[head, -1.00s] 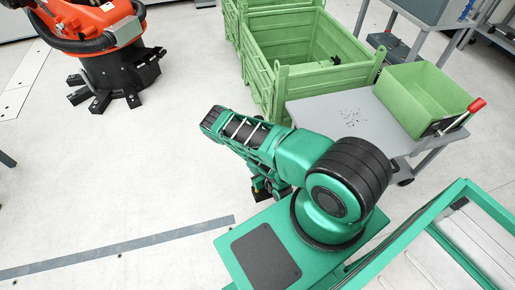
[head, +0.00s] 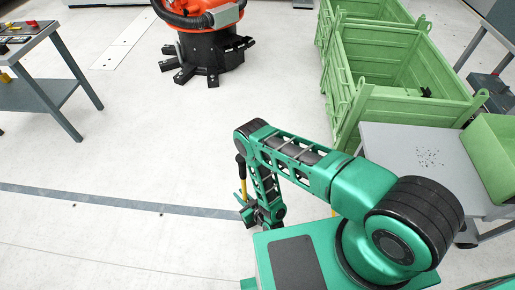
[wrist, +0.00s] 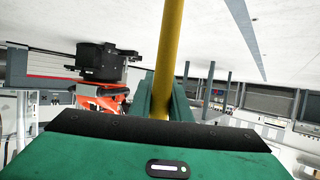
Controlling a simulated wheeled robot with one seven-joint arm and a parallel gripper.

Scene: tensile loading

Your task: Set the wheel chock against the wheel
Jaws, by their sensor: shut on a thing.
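My gripper (head: 250,206) hangs low over the floor at the middle of the head view. It is shut on a yellow rod (wrist: 170,50), which runs up between the two green fingers in the wrist view. In the head view the yellow rod (head: 243,187) stands nearly upright with a black upper end. It looks like the chock's handle, but I cannot make out the chock's body, nor whether it touches the floor. A dark caster wheel (head: 466,240) shows under the grey cart at the right, apart from my gripper. I cannot tell whether it is the task's wheel.
Green crates (head: 395,75) stand behind my arm, beside the grey cart (head: 400,150) with a green bin (head: 492,150). An orange robot on a black base (head: 208,55) stands at the back. A grey table (head: 40,90) is at the left. The floor between is open.

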